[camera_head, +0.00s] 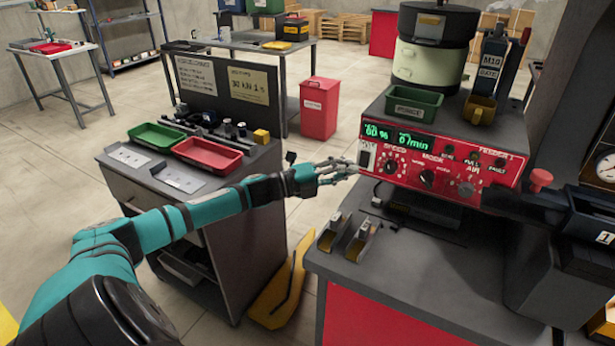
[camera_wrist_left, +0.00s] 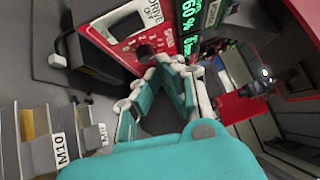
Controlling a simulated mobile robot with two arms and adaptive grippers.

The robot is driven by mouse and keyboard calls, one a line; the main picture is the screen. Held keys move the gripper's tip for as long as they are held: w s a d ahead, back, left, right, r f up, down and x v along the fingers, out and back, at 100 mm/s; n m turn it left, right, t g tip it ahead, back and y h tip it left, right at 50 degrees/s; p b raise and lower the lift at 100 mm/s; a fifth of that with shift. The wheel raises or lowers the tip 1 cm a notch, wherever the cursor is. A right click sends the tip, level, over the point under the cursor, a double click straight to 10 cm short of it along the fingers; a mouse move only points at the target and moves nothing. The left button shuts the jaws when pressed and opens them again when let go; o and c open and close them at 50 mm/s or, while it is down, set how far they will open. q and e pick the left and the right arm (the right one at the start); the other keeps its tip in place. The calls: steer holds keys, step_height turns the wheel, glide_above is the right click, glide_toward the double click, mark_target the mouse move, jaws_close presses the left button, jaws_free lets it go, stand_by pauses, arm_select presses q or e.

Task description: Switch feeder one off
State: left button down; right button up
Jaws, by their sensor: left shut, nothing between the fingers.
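The red control panel of feeder one (camera_head: 448,166) faces me on the bench at the right. Its lit green display (camera_head: 405,137) appears to read 60 % and 0/min. A pale switch plate (camera_head: 366,154) sits at the panel's left end. In the left wrist view this plate (camera_wrist_left: 127,22) bears the word DRIVE; its switch position I cannot tell. My left gripper (camera_head: 352,168) is shut and empty, with its fingertips close to the plate's lower part. In the left wrist view the fingers (camera_wrist_left: 172,66) point at the panel; contact is unclear. My right gripper is not in view.
A green bin (camera_head: 414,103) and a yellow cup (camera_head: 480,108) stand on the feeder housing. Small metal holders (camera_head: 354,243) stand on the bench below the panel. A red mushroom button (camera_head: 540,179) is to the right. A cart with a red tray (camera_head: 207,155) stands left.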

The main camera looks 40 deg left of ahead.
arm_select(q)
steer(key=v, duration=0.8)
steer(key=shift+a+r, duration=0.4)
steer(key=shift+r, duration=0.05)
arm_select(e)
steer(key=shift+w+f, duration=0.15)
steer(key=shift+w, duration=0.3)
arm_select(q)
steer(key=shift+w+f, duration=0.1)
steer(key=shift+w, duration=0.05)
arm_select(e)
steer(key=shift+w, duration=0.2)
